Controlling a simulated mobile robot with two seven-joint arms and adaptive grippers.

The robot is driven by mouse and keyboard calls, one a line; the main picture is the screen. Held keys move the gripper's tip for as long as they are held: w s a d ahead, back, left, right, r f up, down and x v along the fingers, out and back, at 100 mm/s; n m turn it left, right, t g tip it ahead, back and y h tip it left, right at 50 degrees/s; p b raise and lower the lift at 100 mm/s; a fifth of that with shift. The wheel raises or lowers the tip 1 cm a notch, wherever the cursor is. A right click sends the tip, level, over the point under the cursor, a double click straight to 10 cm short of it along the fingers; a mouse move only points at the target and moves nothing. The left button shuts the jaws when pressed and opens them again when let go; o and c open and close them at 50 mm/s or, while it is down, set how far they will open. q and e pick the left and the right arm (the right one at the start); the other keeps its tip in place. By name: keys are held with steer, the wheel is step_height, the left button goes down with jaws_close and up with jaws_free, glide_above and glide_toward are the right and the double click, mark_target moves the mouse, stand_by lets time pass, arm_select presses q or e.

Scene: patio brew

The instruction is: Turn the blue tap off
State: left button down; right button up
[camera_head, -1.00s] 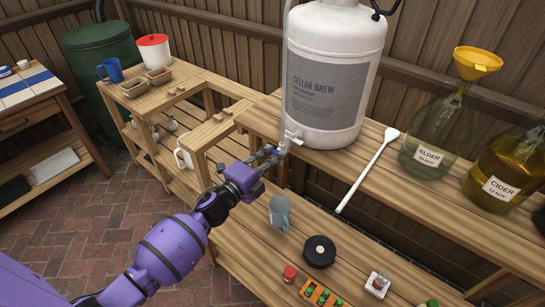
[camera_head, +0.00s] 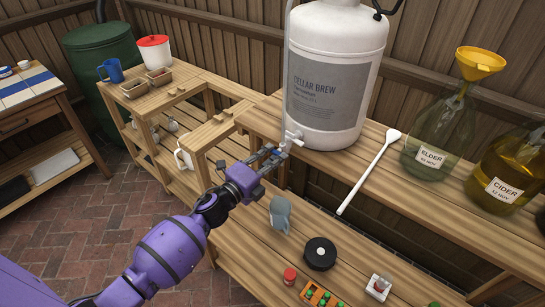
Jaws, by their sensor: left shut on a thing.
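The white tap (camera_head: 292,136) sticks out low on the front of the white "CELLAR BREW" fermenter (camera_head: 335,75), which stands on the raised shelf. My left gripper (camera_head: 274,157), on the purple arm from the left, is at the tap's outlet. Its fingers are shut on the tap's small handle, which they mostly hide. The handle's blue colour and exact angle are too small to make out. A grey-blue jug (camera_head: 280,215) stands on the lower bench below the tap, a little to the right of the gripper. My right gripper is out of view.
A white long spoon (camera_head: 368,172) lies on the shelf right of the fermenter. Glass demijohns labelled elder (camera_head: 436,135) and cider (camera_head: 505,175) stand further right. A black round thing (camera_head: 320,253) sits on the lower bench. A white mug (camera_head: 184,158) stands left of the gripper.

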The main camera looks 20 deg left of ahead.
arm_select(q)
steer(key=c, duration=1.9)
jaws_free()
steer(key=v, duration=1.2)
steer(key=shift+r, duration=0.1)
steer(key=s+a+f+n+g+y+p, duration=0.1)
steer(key=s+f+n+g+y+p, duration=0.3)
steer(key=s+f+n, duration=0.9)
steer(key=s+d+f+n+g+p, duration=0.1)
steer(key=s+d+n, duration=0.1)
steer(key=s, duration=0.5)
steer(key=s+d+f+n+g+y+p, duration=0.1)
steer(key=s+n+g, duration=0.1)
steer(key=s+n, duration=0.2)
steer(key=s+d+f+n+g+p, duration=0.1)
steer(key=s+d+n, duration=0.1)
steer(key=s, duration=0.7)
steer(key=shift+s+d+n+y, duration=0.3)
steer(key=shift+s+n+y, duration=0.1)
steer(key=shift+n, duration=0.5)
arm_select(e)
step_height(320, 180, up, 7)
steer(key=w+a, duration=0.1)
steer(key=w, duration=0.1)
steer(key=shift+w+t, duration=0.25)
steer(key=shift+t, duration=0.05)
